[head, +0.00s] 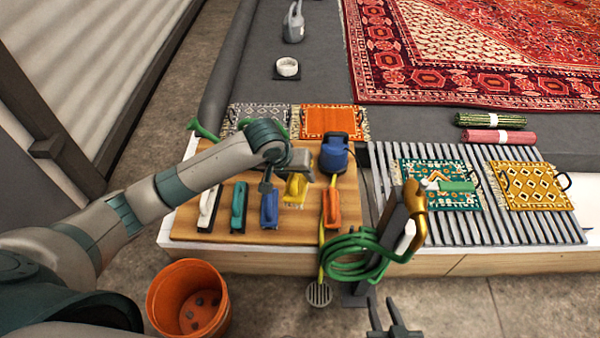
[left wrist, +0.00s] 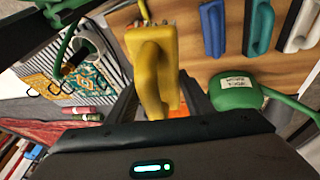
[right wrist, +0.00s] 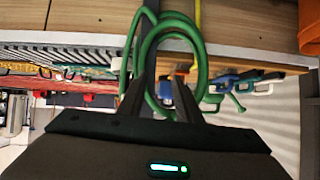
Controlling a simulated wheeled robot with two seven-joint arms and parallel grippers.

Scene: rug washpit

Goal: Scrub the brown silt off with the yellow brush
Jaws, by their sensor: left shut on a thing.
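The yellow brush (head: 295,190) is upright at the wooden board (head: 260,229), in the row of brushes. My left gripper (head: 292,164) is above it, shut on its handle. The left wrist view shows the yellow brush (left wrist: 152,68) between the fingers, its handle toward the camera. I cannot tell whether it touches the board. My right gripper (head: 393,322) is open and empty, low in front of the bench. I cannot make out brown silt for sure. Small mats lie around: grey (head: 245,117), orange (head: 334,122), teal (head: 416,171) and ochre (head: 532,187).
White, teal-green, blue and orange brushes (head: 332,208) stand beside the yellow one. A brass nozzle (head: 416,222) and coiled green hose (head: 350,262) stand at the slatted rack (head: 490,225). An orange bucket (head: 188,300) is on the floor.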

